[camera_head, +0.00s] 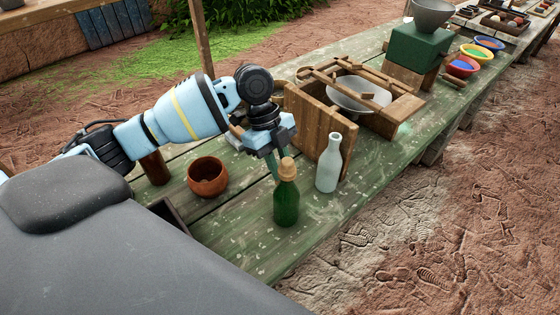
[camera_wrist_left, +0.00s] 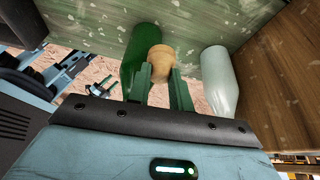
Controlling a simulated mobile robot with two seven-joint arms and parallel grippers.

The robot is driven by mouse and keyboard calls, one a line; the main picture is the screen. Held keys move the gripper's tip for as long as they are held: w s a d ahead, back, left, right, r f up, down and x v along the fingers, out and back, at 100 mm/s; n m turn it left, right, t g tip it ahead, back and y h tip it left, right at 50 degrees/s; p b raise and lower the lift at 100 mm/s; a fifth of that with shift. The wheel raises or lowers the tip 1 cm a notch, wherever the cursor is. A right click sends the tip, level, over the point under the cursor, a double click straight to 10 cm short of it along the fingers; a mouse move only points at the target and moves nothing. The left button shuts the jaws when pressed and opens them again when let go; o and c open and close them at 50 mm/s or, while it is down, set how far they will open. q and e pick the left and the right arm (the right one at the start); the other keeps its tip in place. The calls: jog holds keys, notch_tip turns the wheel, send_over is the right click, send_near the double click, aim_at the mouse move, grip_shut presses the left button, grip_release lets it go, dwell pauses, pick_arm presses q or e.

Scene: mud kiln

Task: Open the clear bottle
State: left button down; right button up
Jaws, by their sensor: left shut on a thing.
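The clear bottle (camera_head: 329,163) is pale and stands upright on the green table, with no stopper visible at its mouth. It also shows in the wrist view (camera_wrist_left: 219,82), right of my gripper. A dark green bottle (camera_head: 286,203) stands in front of it, left of my gripper's middle in the wrist view (camera_wrist_left: 139,55). A tan cork stopper (camera_head: 287,167) appears at the top of the green bottle. My left gripper (camera_wrist_left: 160,78) is shut on this stopper (camera_wrist_left: 161,60), one finger on each side. Whether the stopper sits in the bottle's neck is hard to tell. My right gripper is out of view.
A brown clay bowl (camera_head: 207,177) stands left of the bottles. A wooden crate (camera_head: 318,132) with a metal bowl (camera_head: 358,95) is close behind the clear bottle. Coloured bowls (camera_head: 477,53) stand far right. The table's front edge is near the green bottle.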

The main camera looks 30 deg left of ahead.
pick_arm(q)
jog(key=c, duration=1.3)
grip_release()
jog(key=shift+o, duration=0.2)
jog(key=v, duration=1.3)
jog(key=shift+d+r, duration=0.1)
jog(key=shift+d, duration=0.05)
